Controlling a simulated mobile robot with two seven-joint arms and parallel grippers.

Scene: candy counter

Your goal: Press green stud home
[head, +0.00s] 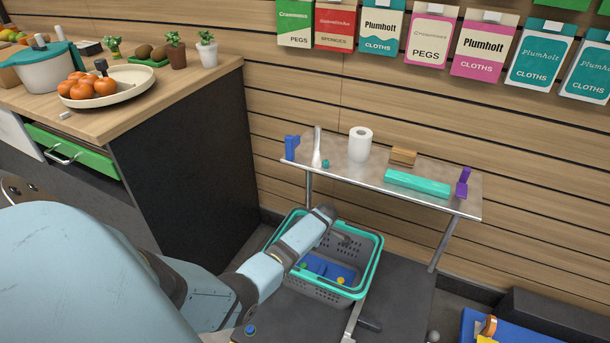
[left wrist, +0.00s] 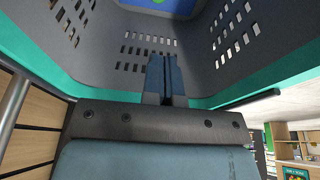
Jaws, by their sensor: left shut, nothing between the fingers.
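The green stud (head: 303,266) shows as a small green dot on a blue block (head: 315,268) inside the grey basket (head: 361,269). A yellow stud (head: 341,281) is on the right part of the block. My left arm reaches over the basket from the left, and its wrist hides part of the inside. In the left wrist view my left gripper (left wrist: 166,66) is shut and empty, inside the basket's walls. A bit of the blue block (left wrist: 172,6) shows at the top edge there, apart from the fingertips. My right gripper is not in view.
The basket's teal rim (head: 372,262) surrounds the work space closely. Behind it stands a metal shelf (head: 345,176) with a paper roll (head: 360,144), a teal box (head: 417,184) and brushes. A wooden counter (head: 150,110) with a fruit plate is at the left.

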